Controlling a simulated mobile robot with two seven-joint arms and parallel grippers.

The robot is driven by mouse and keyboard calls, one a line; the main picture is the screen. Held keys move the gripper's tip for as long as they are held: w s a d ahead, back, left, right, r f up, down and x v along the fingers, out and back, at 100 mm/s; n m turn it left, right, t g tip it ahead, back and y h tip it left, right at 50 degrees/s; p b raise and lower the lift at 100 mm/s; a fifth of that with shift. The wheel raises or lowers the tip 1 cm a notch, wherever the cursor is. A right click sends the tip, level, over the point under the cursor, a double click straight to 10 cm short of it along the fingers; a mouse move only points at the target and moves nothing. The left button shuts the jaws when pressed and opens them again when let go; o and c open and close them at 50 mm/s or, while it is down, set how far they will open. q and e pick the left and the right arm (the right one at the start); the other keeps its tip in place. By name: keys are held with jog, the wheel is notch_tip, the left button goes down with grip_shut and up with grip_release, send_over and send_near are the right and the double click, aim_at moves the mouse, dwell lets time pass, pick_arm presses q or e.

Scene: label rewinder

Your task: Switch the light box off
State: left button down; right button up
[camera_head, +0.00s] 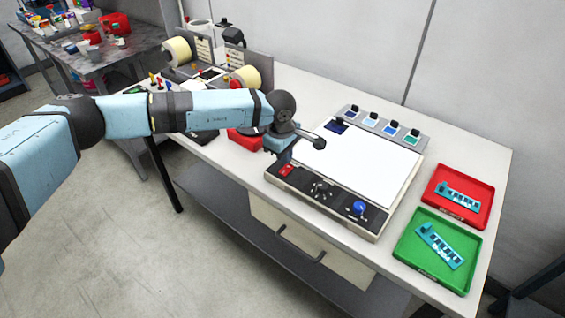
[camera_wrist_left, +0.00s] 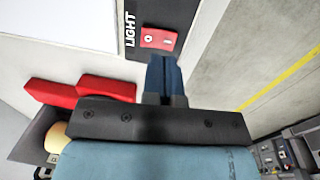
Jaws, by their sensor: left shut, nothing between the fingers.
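The light box (camera_head: 360,168) is a flat white panel on the bench with a dark control strip along its front edge. A red rocker switch (camera_head: 287,170) sits at the strip's left end. In the left wrist view the red switch (camera_wrist_left: 158,38) shows beside the word LIGHT, with a round mark and a bar mark. I cannot tell which side is pressed in. My left gripper (camera_wrist_left: 163,62) is shut and empty, its fingertips close to the switch; I cannot tell whether they touch. In the head view its hand (camera_head: 280,143) is just behind the switch. My right gripper is not in view.
A black knob (camera_head: 320,188) and a blue knob (camera_head: 359,208) share the control strip. Red (camera_head: 480,181) and green (camera_head: 409,257) trays stand right of the light box. A red object (camera_head: 243,141) and label rolls (camera_head: 246,77) are to the left.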

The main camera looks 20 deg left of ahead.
pick_arm(q)
notch_tip(320, 180, up, 10)
jog(key=s+b, duration=0.1)
jog(key=shift+s+a+b, duration=0.15)
jog(key=shift+a+b, duration=0.1)
jog(key=shift+b, duration=0.05)
jog(key=shift+f, duration=0.1)
